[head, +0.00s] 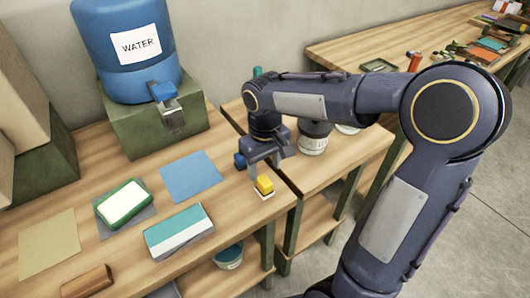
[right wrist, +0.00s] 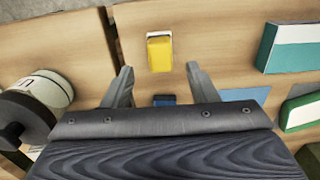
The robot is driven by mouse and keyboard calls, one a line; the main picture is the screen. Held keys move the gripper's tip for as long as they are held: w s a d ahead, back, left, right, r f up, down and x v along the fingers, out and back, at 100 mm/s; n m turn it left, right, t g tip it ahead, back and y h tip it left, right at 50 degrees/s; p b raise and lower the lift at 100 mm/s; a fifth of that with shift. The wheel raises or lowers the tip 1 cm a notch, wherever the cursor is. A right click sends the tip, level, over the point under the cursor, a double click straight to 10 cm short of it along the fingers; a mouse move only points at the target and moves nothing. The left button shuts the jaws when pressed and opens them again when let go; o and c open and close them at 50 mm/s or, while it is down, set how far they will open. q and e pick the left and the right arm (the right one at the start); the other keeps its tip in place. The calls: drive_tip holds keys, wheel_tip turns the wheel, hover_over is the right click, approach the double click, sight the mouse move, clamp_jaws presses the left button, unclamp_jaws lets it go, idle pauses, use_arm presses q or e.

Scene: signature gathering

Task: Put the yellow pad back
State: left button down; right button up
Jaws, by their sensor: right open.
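A small yellow block (head: 264,184) with a white base stands near the right end of the front table (head: 235,205). It also shows in the right wrist view (right wrist: 160,52), just beyond the fingertips and between their lines. My right gripper (head: 265,168) is open and empty, pointing down close by the yellow block. A flat, dull yellow square (head: 48,243) lies bare at the table's left end. I cannot tell which of these the task calls the pad. My left gripper is in no view.
A green case with a white top (head: 123,203), a blue square (head: 190,177) and a teal-and-white box (head: 178,232) lie on the table. A small blue block (head: 240,160) is beside my right gripper. A brown block (head: 88,282) lies in front. A water jug (head: 125,50) stands behind.

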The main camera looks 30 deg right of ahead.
sight(265, 181)
drive_tip(key=s+r+m+t+y, duration=0.1)
drive_tip(key=s+r+t+y, duration=0.3)
drive_tip(key=s, duration=0.6)
drive_tip(key=s+a+f+m+t, duration=0.1)
drive_tip(key=s+a, duration=0.3)
drive_tip(key=s, duration=0.2)
drive_tip(key=shift+s+f+m+t, duration=0.25)
drive_tip(key=shift+s+m+t, duration=0.05)
drive_tip(key=shift+s, duration=0.1)
drive_tip(key=shift+a, duration=0.1)
idle(0.4)
